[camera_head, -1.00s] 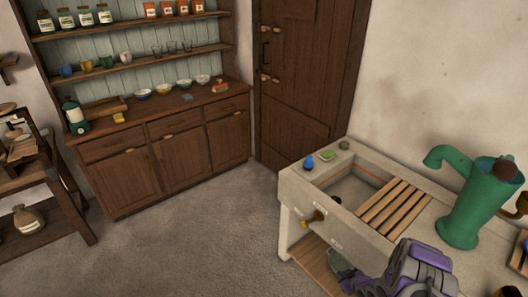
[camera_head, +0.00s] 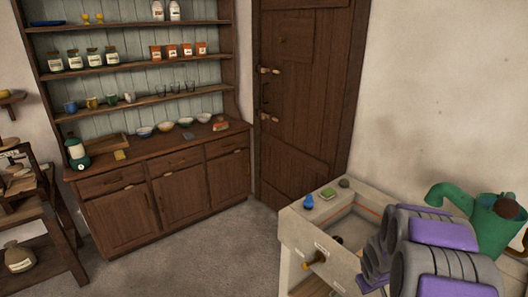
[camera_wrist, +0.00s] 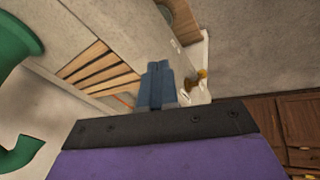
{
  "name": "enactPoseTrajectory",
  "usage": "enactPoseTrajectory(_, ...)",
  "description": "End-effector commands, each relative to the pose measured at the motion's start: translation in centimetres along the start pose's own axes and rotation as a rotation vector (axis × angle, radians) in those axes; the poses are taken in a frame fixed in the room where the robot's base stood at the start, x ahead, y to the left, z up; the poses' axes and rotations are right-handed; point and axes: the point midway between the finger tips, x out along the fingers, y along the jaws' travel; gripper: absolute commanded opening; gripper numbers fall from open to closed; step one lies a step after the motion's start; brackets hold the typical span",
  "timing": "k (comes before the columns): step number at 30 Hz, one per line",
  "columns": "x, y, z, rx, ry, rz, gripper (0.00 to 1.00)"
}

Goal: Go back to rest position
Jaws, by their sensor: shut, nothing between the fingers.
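My gripper (camera_wrist: 157,85) shows in the wrist view as blue-grey fingers held together, with nothing between them. In that view it is in front of the stone sink (camera_wrist: 115,60) and its wooden slatted rack (camera_wrist: 98,68). In the head view my grey and purple arm covers the right part of the sink (camera_head: 295,225), and my fingers cannot be made out there.
A green pump (camera_head: 492,225) stands at the sink's right, partly behind my arm. A dark wooden dresser (camera_head: 155,205) stands at the left. The floor (camera_head: 215,260) between is clear.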

Motion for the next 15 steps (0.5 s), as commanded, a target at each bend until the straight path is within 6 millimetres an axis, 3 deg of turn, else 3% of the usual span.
enactPoseTrajectory(3, -4.5, -1.1, 0.8, 0.036, -0.046, 0.003, 0.00)
enactPoseTrajectory(15, -17.5, -7.0, 6.7, 0.160, -0.209, -0.048, 0.00)
